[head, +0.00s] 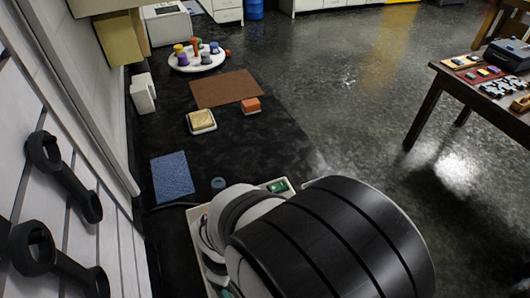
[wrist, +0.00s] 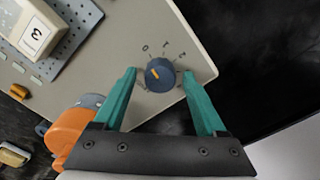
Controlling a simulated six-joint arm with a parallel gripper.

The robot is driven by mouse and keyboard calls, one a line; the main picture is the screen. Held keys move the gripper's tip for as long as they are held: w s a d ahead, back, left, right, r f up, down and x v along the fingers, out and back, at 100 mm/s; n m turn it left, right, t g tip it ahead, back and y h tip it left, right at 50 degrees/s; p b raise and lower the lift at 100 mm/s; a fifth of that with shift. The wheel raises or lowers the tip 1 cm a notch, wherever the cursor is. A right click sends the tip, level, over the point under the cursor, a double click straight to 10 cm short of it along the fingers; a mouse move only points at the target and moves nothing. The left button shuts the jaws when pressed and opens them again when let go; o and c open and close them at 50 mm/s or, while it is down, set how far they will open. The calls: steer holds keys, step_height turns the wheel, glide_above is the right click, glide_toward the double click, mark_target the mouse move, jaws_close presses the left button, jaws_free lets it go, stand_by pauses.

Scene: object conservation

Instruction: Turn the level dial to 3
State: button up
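The level dial (wrist: 160,75) is a round dark blue knob with an orange pointer mark, on a light grey panel (wrist: 215,60) in the wrist view. Small printed marks curve around its upper and right side; a 0 is legible at the upper left. The pointer aims to the upper left, nearest the 0 side. My gripper (wrist: 160,74) has its two teal fingers apart, one on each side of the dial. A gap shows between each finger and the knob, so it holds nothing. In the head view my arm hides the dial and gripper.
A blue-grey perforated tray (wrist: 75,35) with a white marked block (wrist: 38,32) lies upper left in the wrist view, and an orange object (wrist: 72,135) beside the left finger. The head view shows a blue mat (head: 172,177), brown mat (head: 226,89) and round white tray (head: 197,61).

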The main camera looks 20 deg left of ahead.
jaws_close()
steer(key=shift+m, duration=0.3)
steer(key=m, duration=0.4)
steer(key=shift+m, duration=0.4)
steer(key=m, duration=1.2)
steer(key=shift+m, duration=0.3)
steer(key=m, duration=0.5)
steer(key=shift+m, duration=0.3)
